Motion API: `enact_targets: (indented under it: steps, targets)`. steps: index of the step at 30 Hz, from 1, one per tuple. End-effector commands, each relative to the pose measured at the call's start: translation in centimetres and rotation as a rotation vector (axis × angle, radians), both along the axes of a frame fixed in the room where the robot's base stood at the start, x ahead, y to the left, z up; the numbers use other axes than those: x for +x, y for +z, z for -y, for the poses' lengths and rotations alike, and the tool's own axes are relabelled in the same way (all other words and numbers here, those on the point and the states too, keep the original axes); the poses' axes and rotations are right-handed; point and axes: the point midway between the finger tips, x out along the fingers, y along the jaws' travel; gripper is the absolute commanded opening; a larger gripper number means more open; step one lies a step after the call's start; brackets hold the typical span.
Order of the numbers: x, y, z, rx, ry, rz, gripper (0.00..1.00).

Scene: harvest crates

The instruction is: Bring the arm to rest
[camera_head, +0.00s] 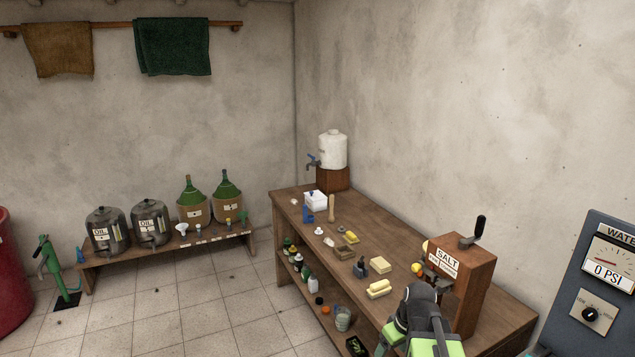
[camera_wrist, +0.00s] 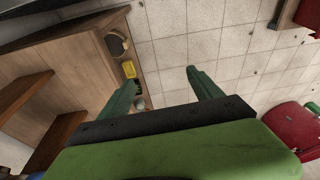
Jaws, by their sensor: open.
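My gripper (camera_wrist: 162,82) shows in the wrist view with its two green fingers spread apart. In the head view, my dark and green arm stands at the bottom, in front of the wooden workbench (camera_head: 300,205) and close to the salt box (camera_head: 478,278). The fingertips cannot be made out there.
Soap-like yellow bars (camera_head: 379,289) and small items lie on the workbench. A white water tank (camera_head: 332,150) stands at its far end. Oil drums (camera_head: 151,222) and green jugs (camera_head: 192,205) sit on a low bench.

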Motion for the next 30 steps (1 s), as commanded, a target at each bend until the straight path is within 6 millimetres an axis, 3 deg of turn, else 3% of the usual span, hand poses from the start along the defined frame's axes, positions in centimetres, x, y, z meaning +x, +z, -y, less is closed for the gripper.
enact_targets:
  steps: [1,3,7,10,15,30]
  targets:
    - [-0.3,-0.8,-3.0,-0.006,0.021,-0.018,0.74]
    - [-0.9,-1.3,-6.4,-0.017,0.024,-0.047,0.74]
    - [-3.2,-2.0,-10.8,-0.051,-0.052,-0.115,0.74]
    - [-4.6,-1.9,-9.4,-0.078,-0.216,-0.163,0.74]
    - [-5.4,-1.9,-8.9,-0.089,-0.391,-0.204,0.74]
    - [-5.3,-1.9,-9.0,-0.083,-0.422,-0.205,0.74]
